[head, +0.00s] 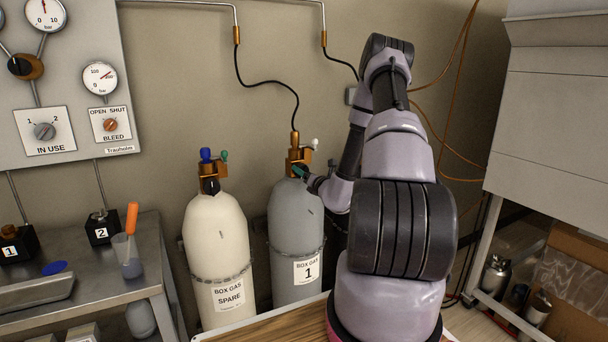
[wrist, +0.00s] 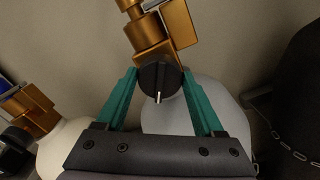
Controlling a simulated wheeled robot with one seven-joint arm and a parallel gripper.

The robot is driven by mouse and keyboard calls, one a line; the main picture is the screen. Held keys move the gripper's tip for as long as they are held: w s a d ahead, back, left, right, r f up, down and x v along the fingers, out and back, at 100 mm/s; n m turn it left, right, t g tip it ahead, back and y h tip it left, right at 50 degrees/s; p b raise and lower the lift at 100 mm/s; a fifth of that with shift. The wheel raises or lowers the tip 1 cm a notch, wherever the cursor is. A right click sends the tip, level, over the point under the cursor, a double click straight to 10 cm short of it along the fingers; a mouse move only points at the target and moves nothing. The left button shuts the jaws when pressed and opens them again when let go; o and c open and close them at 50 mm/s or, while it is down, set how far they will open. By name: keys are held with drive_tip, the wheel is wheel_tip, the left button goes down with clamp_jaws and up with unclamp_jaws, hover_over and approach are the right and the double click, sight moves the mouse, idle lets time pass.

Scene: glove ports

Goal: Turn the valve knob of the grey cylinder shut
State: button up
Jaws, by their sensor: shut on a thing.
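The grey cylinder (head: 293,228), labelled BOX GAS 1, stands upright by the wall with a brass valve (head: 296,155) on top. My gripper (head: 300,172) reaches in from the right at the valve; the knob is hidden there. In the wrist view the black valve knob (wrist: 160,76), with a pale pointer line towards the bottom of the picture, sits between the teal fingers of my gripper (wrist: 160,73), which are shut on it. Part of the grey cylinder's shoulder (wrist: 178,112) shows below the knob.
A cream BOX GAS SPARE cylinder (head: 220,245) with a blue-topped valve stands close on the left. A dark cylinder (wrist: 295,100) stands to the right. A steel bench (head: 110,262) is at the left, and a black hose (head: 270,84) runs down to the grey cylinder's valve.

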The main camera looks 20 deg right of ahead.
drive_tip(key=m, duration=1.1)
drive_tip(key=shift+f, duration=0.1)
drive_tip(key=m, duration=0.4)
drive_tip(key=shift+m, duration=0.3)
drive_tip(key=m, duration=0.3)
drive_tip(key=shift+m, duration=0.4)
drive_tip(key=m, duration=0.3)
drive_tip(key=shift+m, duration=0.3)
drive_tip(key=m, duration=0.3)
drive_tip(key=shift+m, duration=1.9)
